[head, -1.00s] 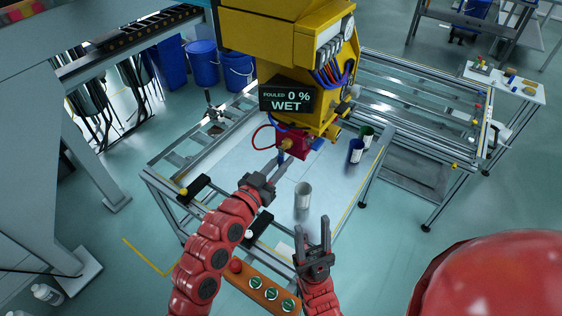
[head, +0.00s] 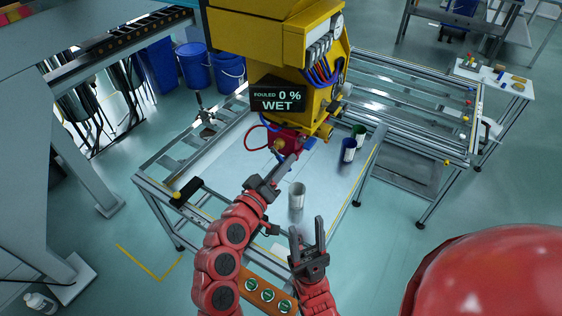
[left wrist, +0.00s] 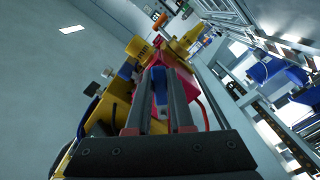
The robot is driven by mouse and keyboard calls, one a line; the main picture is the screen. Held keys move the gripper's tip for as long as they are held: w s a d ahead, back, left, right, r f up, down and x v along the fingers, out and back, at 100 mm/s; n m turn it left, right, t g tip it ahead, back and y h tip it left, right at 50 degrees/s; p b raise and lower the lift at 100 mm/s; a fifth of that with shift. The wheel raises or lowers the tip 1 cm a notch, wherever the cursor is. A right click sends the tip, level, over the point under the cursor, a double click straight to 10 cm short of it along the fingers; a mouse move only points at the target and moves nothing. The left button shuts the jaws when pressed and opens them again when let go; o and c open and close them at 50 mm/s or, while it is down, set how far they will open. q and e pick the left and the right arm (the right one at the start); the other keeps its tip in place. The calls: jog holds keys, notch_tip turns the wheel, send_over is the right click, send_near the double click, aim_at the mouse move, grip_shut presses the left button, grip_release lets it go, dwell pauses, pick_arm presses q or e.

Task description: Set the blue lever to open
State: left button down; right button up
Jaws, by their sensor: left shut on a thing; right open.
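The blue lever (left wrist: 158,86) shows in the left wrist view between the two fingers of my left gripper (left wrist: 160,92), which is shut on it. In the head view my left gripper (head: 290,160) reaches up to the red block (head: 284,139) under the yellow machine (head: 270,40); its fingers slant up to the right and mostly hide the lever there. The red block also shows behind the fingers in the left wrist view (left wrist: 187,83). My right gripper (head: 307,238) is open and empty, low in front of the table. No open or shut marking is readable.
A silver cup (head: 297,194) stands on the white table top (head: 235,165). A blue can (head: 348,150) and a green can (head: 360,132) stand right of the machine. A black display (head: 277,98) reads "FOULED 0 % WET". An orange button strip (head: 263,291) lies beside my arms.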

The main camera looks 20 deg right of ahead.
pick_arm(q)
jog(key=n, duration=0.1)
jog(key=r+n+p, duration=0.1)
jog(key=n, duration=0.1)
jog(key=n+p, duration=0.1)
jog(key=shift+s+d+r+n, duration=0.25)
jog(key=shift+s+r+n, duration=0.05)
jog(key=shift+s+r, duration=0.1)
jog(key=shift+s+d+r+n+p, duration=0.1)
jog(key=shift+r+n+p, duration=0.25)
jog(key=shift+n+p, duration=0.55)
jog(key=shift+d+r+n+p, duration=0.1)
jog(key=shift+r+n+p, duration=0.3)
jog(key=shift+n, duration=0.9)
jog(key=shift+f, duration=0.1)
jog(key=c, duration=0.8)
grip_release()
